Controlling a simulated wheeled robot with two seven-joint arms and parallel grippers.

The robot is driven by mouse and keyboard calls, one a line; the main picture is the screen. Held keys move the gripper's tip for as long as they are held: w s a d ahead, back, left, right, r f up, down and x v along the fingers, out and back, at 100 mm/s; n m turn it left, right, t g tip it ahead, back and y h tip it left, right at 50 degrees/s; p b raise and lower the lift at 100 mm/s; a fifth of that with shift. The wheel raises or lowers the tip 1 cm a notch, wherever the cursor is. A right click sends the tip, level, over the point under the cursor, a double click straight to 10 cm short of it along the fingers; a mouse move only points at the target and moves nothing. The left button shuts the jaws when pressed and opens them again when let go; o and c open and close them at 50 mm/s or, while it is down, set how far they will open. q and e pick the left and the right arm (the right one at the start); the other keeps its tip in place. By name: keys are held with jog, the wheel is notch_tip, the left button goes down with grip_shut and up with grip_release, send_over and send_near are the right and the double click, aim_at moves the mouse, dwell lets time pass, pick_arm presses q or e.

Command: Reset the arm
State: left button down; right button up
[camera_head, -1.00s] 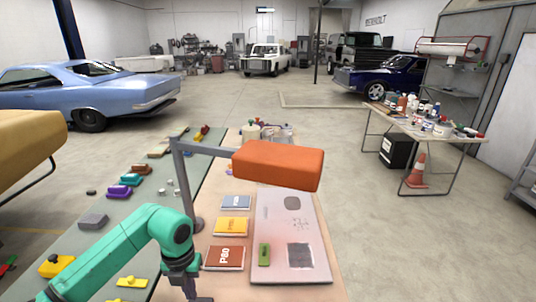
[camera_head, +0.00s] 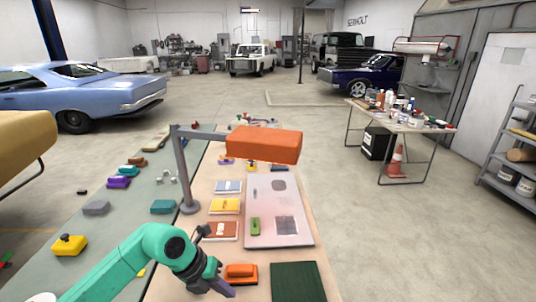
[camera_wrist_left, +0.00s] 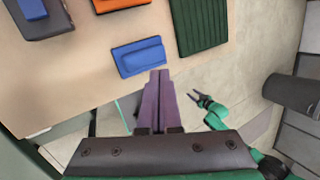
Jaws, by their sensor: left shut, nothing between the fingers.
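My left arm, green with a dark wrist, reaches in from the lower left in the head view. Its left gripper (camera_head: 222,289) hangs low over the near end of the beige table (camera_head: 296,240), left of an orange sanding block (camera_head: 241,272). In the left wrist view the purple fingers (camera_wrist_left: 158,76) lie together with nothing between them. A blue block (camera_wrist_left: 139,57) lies on the table just beyond the fingertips. My right gripper (camera_wrist_left: 201,99) shows small in the left wrist view, its dark fingers apart and empty, beside the table; it is outside the head view.
A dark green pad (camera_head: 298,281) lies right of the orange block. A lamp (camera_head: 264,145) with an orange head overhangs the table and a pale panel (camera_head: 278,228). A grey-green bench (camera_head: 130,225) with several blocks adjoins on the left.

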pick_arm(q)
jog(key=d+r+n+t+h, duration=0.2)
jog(key=d+r+t+h, duration=0.2)
jog(key=d+r+h, duration=0.8)
jog(key=w+a+r+n+t+y, duration=0.4)
jog(key=a+r+n+t, duration=0.3)
jog(key=r+n+t, duration=0.5)
jog(key=a+f+n+g+y, duration=0.2)
jog(key=a+f+n+y, duration=1.25)
jog(key=a+n, duration=0.25)
jog(key=s+a+f+n+g+h, duration=0.15)
jog(key=s+f+n+g, duration=0.25)
jog(key=s+f+g, duration=1.05)
jog(key=s+f+t+b, duration=0.1)
jog(key=s+f, duration=0.3)
jog(key=f, duration=1.1)
jog(key=s+f+b, duration=0.1)
jog(key=s+f, duration=0.3)
jog(key=f, duration=1.1)
jog(key=s+a+f+b, duration=0.1)
jog(key=s+a+f, duration=0.1)
jog(key=s+f, duration=1.2)
jog(key=shift+s+a+m+g, duration=0.15)
jog(key=shift+s+m+g, duration=0.25)
jog(key=shift+s, duration=0.6)
pick_arm(e)
jog(key=f, duration=0.1)
jog(key=s+f, duration=0.1)
jog(key=f, duration=0.1)
jog(key=shift+f, duration=0.2)
